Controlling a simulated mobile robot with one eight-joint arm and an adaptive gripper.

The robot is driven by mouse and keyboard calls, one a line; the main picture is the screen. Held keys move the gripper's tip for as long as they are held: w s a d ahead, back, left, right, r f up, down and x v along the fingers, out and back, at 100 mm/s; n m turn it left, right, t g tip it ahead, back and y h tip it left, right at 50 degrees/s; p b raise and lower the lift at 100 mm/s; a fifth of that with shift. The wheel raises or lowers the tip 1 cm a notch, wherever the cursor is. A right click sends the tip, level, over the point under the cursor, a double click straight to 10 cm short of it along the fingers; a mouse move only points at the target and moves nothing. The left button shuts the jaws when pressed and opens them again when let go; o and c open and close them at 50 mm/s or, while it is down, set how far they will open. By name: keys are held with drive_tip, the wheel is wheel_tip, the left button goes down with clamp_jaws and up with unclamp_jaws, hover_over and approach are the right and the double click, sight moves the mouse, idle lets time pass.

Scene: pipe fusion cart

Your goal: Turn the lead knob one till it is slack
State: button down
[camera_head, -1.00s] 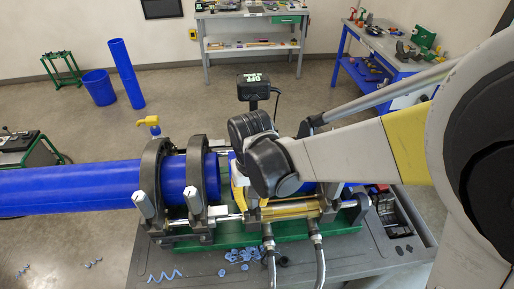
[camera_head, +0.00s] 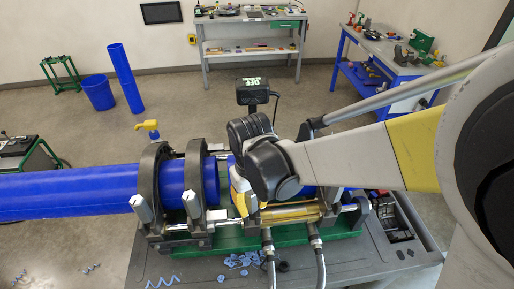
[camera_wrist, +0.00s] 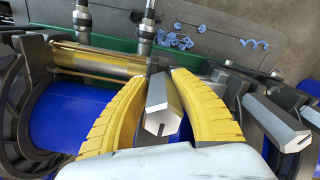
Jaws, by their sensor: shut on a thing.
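In the wrist view, a grey metal knob (camera_wrist: 162,108) with angular sides and a slotted end stands between the two yellow ribbed fingers of my gripper (camera_wrist: 166,80). The fingers are shut on it, one on each side. In the head view my gripper (camera_head: 239,192) is at the clamp on the right side of the pipe gap. My wrist hides the held knob there. A similar grey knob (camera_wrist: 280,122) stands free to the right of my fingers in the wrist view. I cannot read any mark on the knobs.
A blue pipe (camera_head: 70,190) runs through the left clamps (camera_head: 153,185) of the cart. Two hoses (camera_head: 318,255) rise at the front near a brass cylinder (camera_head: 290,213). Blue shavings (camera_head: 242,259) lie on the grey cart top. A black box (camera_head: 252,91) stands behind my wrist.

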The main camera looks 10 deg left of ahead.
drive_tip(key=shift+n, duration=0.5)
drive_tip(key=shift+n, duration=0.5)
drive_tip(key=shift+n, duration=0.5)
drive_tip(key=shift+b, duration=0.3)
